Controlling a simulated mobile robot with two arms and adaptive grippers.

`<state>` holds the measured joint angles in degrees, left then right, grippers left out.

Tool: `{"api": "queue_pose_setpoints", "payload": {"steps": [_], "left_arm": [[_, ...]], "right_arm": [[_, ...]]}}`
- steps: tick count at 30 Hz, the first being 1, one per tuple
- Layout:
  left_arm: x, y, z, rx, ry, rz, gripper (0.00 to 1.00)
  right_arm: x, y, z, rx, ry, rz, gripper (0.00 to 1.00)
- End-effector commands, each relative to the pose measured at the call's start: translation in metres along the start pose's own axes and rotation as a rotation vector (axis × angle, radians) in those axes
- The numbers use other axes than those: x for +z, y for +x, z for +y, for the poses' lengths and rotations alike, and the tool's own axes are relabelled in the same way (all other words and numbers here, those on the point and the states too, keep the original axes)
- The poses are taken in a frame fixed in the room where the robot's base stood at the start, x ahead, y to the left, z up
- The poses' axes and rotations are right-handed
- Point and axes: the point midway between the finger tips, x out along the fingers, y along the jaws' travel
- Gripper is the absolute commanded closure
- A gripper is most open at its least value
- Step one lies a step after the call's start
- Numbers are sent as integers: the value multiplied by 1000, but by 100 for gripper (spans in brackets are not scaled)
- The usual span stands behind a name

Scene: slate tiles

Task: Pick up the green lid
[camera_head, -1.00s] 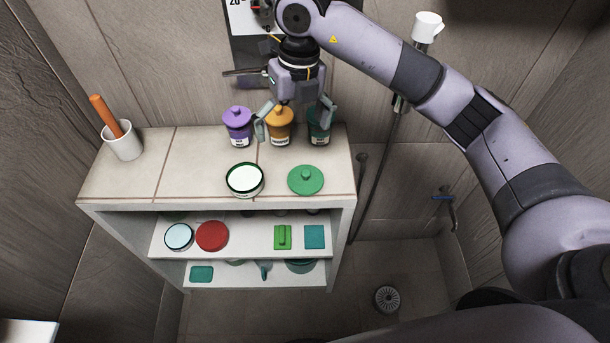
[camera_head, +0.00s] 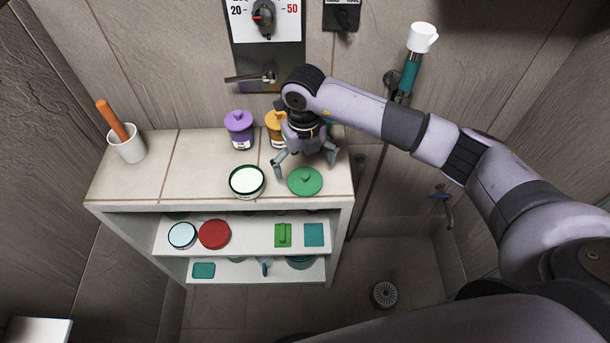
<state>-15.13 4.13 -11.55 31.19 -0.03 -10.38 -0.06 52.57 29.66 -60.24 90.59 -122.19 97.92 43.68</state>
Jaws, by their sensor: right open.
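The green lid (camera_head: 305,182) is a round disc with a small knob on top. It lies flat on the tiled top of the shelf unit, near the front right edge. My right gripper (camera_head: 306,169) is open and points down, with its fingers spread above or just behind the lid. I cannot tell whether a finger touches the lid. Nothing shows between the fingers. My left gripper is not in view.
An open dark-rimmed container (camera_head: 247,181) stands left of the lid. Behind are a purple jar (camera_head: 239,130) and an orange jar (camera_head: 275,126), partly hidden; a green jar is mostly hidden by my arm. A white cup (camera_head: 127,146) holds an orange stick. The top's left middle is clear.

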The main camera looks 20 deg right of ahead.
Motion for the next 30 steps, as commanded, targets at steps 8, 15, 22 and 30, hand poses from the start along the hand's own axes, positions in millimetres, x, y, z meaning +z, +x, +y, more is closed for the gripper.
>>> {"api": "queue_pose_setpoints", "payload": {"steps": [8,15,22,30], "left_arm": [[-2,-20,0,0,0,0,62],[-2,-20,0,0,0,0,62],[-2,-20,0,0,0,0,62],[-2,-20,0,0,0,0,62]], "right_arm": [[-3,38,-2,0,0,4,3],[-2,44,-2,0,0,1,3],[-2,44,-2,0,0,1,15],[-2,44,-2,0,0,1,33]]}}
